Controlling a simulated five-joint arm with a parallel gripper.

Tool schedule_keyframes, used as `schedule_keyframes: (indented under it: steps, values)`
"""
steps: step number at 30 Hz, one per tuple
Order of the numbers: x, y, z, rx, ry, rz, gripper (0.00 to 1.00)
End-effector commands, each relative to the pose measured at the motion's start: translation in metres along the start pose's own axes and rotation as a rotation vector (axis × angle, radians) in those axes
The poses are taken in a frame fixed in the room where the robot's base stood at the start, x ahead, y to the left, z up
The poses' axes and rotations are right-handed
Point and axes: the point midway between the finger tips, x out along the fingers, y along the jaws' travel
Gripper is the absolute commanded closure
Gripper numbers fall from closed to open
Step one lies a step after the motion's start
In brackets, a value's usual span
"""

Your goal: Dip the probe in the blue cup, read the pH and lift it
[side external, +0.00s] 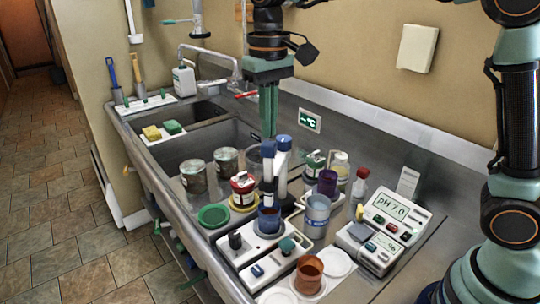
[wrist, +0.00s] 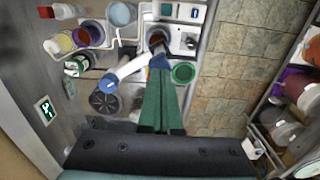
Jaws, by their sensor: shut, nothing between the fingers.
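My gripper (side external: 268,134) points straight down with its green fingers together and nothing between them. Its tips are just above a blue-capped probe (side external: 268,150), which stands upright over the dark blue cup (side external: 269,222). How deep the probe's tip sits in the cup is hidden. A second, white probe-like stick with a blue top (side external: 282,146) stands beside it. In the wrist view my gripper (wrist: 160,66) ends at a blue cap (wrist: 158,61), with a cup (wrist: 157,37) just beyond. The pH meter (side external: 388,203) shows "pH 7.0".
A light blue-grey cup (side external: 317,212) and a brown cup (side external: 308,274) stand near the blue cup. Jars (side external: 193,177), a red-lidded tub (side external: 243,187) and a green lid (side external: 214,216) crowd the left. The tiled floor (side external: 70,200) lies beyond the counter's edge.

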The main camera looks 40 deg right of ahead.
Motion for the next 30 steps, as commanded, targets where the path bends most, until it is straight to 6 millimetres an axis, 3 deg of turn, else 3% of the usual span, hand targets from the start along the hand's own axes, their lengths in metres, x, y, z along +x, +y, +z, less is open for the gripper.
schedule_keyframes:
  steps: [30]
  values:
    - [0.022,0.000,0.000,0.000,-0.001,0.000,1.00]
